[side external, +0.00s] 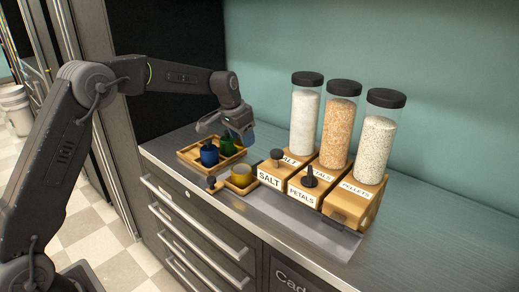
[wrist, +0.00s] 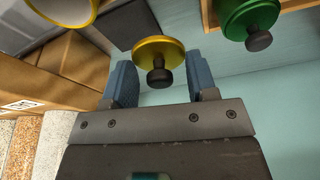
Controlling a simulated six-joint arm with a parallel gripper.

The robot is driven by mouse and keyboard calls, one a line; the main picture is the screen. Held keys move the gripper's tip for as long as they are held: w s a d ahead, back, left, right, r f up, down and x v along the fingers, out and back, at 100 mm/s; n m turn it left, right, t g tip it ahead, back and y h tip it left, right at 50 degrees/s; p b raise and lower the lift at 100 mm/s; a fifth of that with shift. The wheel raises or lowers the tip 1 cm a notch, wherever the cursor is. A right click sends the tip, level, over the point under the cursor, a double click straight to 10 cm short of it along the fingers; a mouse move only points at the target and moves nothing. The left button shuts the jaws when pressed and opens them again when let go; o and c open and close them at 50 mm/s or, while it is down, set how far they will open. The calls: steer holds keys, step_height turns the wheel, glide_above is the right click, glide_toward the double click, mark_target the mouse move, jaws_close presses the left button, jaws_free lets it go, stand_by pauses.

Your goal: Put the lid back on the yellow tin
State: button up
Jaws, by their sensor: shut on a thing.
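The yellow lid (wrist: 150,48), a round disc with a black knob (wrist: 158,76), is between the two blue fingers of my gripper (wrist: 161,70) in the wrist view. The fingers are shut on it at its sides. The yellow tin (wrist: 58,8) shows at the upper left of the wrist view, cut off by the edge, open with a pale inside. In the side view the yellow tin (side external: 241,177) stands on a wooden stand, and my gripper (side external: 243,137) is above and behind it, apart from it. The lid is hard to make out there.
A wooden tray (side external: 188,157) holds a blue tin (side external: 209,154) and a green tin (side external: 227,146). The green lid (wrist: 245,17) shows at the wrist view's upper right. Tall dispensers (side external: 340,125) of salt, petals and pellets stand right. Bare counter (side external: 440,240) lies beyond them.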

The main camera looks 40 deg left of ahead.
steer(key=s+a+r, duration=0.2)
steer(key=a+r, duration=0.1)
steer(key=a, duration=0.1)
steer(key=s+d+r, duration=0.2)
steer(key=s+d, duration=0.3)
steer(key=d, duration=0.5)
steer(key=shift+s+f+x, duration=0.1)
steer(key=shift+s+x, duration=0.15)
steer(key=shift+x, duration=0.85)
steer(key=shift+s+f+x, duration=0.1)
steer(key=shift+s+x, duration=0.15)
steer(key=shift+x, duration=0.85)
steer(key=shift+s+x, duration=0.2)
steer(key=shift+x, duration=0.9)
steer(key=shift+a+f, duration=0.2)
steer(key=shift+a, duration=0.05)
steer(key=o, duration=1.3)
steer(key=shift+r, duration=0.1)
steer(key=shift+r, duration=3.4)
